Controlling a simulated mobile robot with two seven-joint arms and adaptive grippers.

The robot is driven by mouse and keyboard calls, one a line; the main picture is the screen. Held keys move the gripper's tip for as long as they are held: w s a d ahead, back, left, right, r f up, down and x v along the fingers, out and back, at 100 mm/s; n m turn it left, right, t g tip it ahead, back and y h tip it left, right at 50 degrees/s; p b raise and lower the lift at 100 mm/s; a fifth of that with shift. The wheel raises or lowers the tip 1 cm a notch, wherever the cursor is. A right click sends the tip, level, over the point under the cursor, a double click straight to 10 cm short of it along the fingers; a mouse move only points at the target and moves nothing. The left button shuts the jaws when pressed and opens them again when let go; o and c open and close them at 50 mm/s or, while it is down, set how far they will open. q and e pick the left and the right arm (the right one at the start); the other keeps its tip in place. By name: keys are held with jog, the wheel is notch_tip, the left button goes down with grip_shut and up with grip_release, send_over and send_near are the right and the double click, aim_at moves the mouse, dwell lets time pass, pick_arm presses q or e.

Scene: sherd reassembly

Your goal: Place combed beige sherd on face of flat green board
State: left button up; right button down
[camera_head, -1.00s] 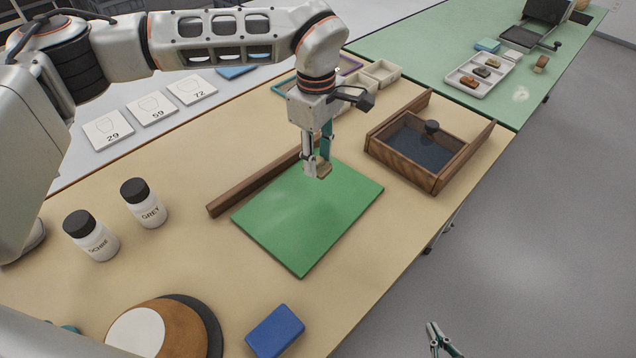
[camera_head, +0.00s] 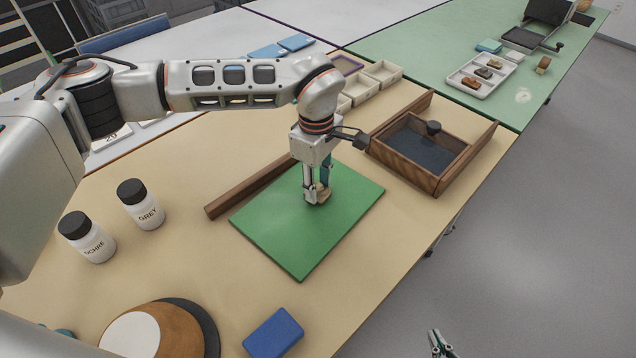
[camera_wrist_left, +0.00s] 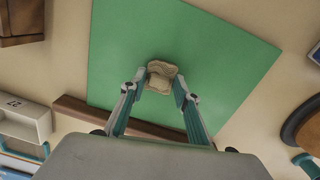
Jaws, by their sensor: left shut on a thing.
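The flat green board (camera_head: 310,230) lies on the tan table. My left gripper (camera_head: 318,202) points down over its middle, shut on the combed beige sherd (camera_head: 323,194). In the left wrist view the sherd (camera_wrist_left: 161,72) shows fine ridges and sits between the fingertips (camera_wrist_left: 158,88), with the green board (camera_wrist_left: 225,60) behind it. It is at or just above the board; I cannot tell whether they touch. My right gripper (camera_head: 440,345) shows at the bottom edge, over the floor, with its fingertips slightly apart.
A wooden strip (camera_head: 250,188) lies along the board's far left edge. A wooden box with a dark inside (camera_head: 425,150) stands to the right. Two bottles (camera_head: 140,205) stand left, a blue block (camera_head: 273,332) in front. Cream trays (camera_head: 358,88) are behind. The board's near part is clear.

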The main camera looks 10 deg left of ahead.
pick_arm(q)
jog(key=shift+f, duration=0.15)
jog(key=o, duration=1.1)
notch_tip(320, 180, up, 12)
jog(key=p, duration=0.1)
jog(key=shift+r, duration=0.2)
jog(key=shift+a, duration=0.1)
